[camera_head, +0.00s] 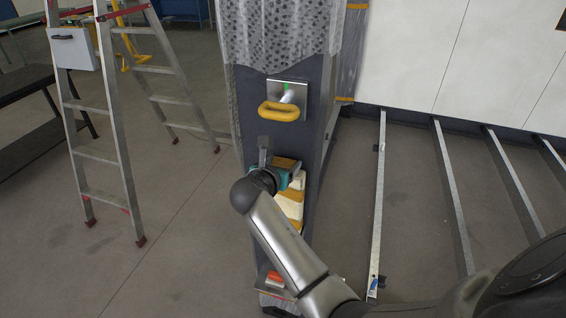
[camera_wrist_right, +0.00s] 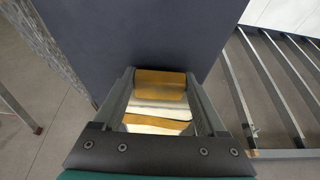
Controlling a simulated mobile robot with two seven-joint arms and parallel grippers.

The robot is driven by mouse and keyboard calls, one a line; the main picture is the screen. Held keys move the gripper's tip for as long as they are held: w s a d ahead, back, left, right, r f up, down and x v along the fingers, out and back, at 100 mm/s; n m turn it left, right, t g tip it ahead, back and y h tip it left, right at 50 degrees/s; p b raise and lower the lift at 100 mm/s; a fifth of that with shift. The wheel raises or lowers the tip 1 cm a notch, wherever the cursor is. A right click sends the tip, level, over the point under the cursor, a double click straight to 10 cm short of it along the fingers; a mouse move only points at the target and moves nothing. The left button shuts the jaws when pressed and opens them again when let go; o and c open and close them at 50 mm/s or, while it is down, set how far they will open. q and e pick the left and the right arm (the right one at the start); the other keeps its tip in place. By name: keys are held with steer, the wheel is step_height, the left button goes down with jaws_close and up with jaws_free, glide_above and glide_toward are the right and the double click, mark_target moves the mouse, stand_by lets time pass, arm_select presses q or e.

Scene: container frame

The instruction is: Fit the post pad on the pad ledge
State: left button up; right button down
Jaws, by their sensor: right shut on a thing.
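The post pad (camera_head: 291,209), a block banded in cream and ochre, is upright against the front of the dark post. My right gripper (camera_head: 280,164) is shut on its upper part, and my wrist covers some of it. In the right wrist view, the pad (camera_wrist_right: 158,87) sits between both fingers of the gripper (camera_wrist_right: 160,92), with the post face just beyond. I cannot tell whether the pad touches the post. A small ledge-like part (camera_head: 270,291) with an orange-red piece shows low on the post; I cannot tell for sure that it is the pad ledge. My left gripper is not in view.
A yellow handle (camera_head: 279,111) on a metal plate sticks out of the post (camera_head: 245,100) above my gripper. A stepladder (camera_head: 118,120) stands to the left. Metal rails (camera_head: 378,200) lie on the floor to the right.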

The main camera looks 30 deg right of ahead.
steer(key=shift+f, duration=0.2)
steer(key=shift+f+b, duration=0.4)
steer(key=shift+f, duration=0.35)
jaws_free()
steer(key=v, duration=1.5)
steer(key=shift+p, duration=0.45)
steer(key=shift+a, duration=0.1)
